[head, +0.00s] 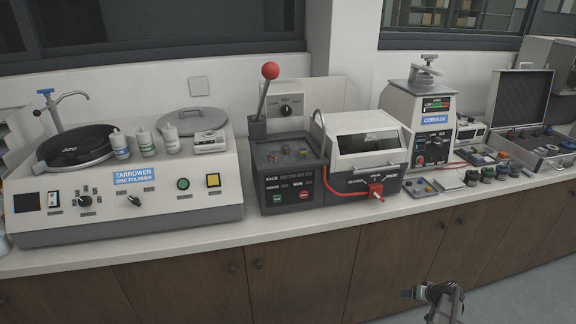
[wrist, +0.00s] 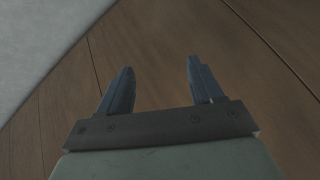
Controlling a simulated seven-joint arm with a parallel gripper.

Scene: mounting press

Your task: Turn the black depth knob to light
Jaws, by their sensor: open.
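A black knob (head: 286,111) sits on a white panel behind the dark lever unit, with small marks around it. Its labels are too small to read, so I cannot tell for sure that it is the depth knob. Other black knobs are on the polisher's front (head: 85,202) and on the white machine at right (head: 421,160). My gripper (head: 410,293) is low in front of the cabinets, below the counter and far from the knobs. In the wrist view my gripper (wrist: 160,68) has its two fingers apart with nothing between them.
A red-balled lever (head: 269,72) stands just left of the knob panel. A red cable (head: 340,194) loops across the front of the neighbouring hooded unit (head: 366,150). Small jars (head: 487,174) and an open case (head: 522,100) fill the right counter. The space before the cabinets is free.

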